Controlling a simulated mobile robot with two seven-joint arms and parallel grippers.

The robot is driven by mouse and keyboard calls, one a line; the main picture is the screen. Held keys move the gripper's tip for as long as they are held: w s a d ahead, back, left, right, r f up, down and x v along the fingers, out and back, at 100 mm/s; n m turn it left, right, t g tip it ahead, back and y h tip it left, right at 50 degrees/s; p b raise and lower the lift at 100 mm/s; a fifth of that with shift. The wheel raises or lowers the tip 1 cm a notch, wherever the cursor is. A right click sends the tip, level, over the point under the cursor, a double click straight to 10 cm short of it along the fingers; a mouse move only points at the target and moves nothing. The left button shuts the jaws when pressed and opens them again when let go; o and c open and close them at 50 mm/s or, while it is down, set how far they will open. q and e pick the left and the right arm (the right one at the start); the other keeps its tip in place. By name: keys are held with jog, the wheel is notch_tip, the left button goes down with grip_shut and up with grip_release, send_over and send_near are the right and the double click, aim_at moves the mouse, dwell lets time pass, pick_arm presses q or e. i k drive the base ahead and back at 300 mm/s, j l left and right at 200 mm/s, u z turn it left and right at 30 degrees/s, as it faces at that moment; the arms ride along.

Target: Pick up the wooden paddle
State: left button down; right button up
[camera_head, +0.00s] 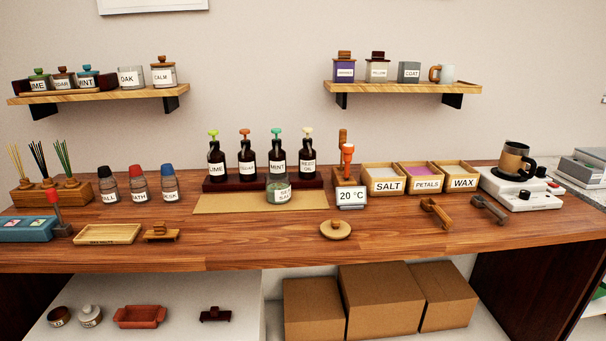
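No gripper of mine shows in the head view. I cannot tell for sure which thing is the wooden paddle. A brown wooden tool (437,211) with a handle lies on the table in front of the petals and wax boxes. A small wooden block with a handle (161,233) sits near the front left edge. Nothing is holding any of these.
The front middle is mostly clear.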

aim_at(343, 133)
jog(key=l+u, duration=0.1)
jog(key=u, duration=0.25)
jog(key=l+u, duration=0.15)
jog(key=u, duration=0.25)
jog(key=l+u, duration=0.45)
jog(key=l, duration=0.3)
jog(key=k+l+u, duration=0.15)
jog(key=l, duration=0.6)
jog(key=i+l, duration=0.05)
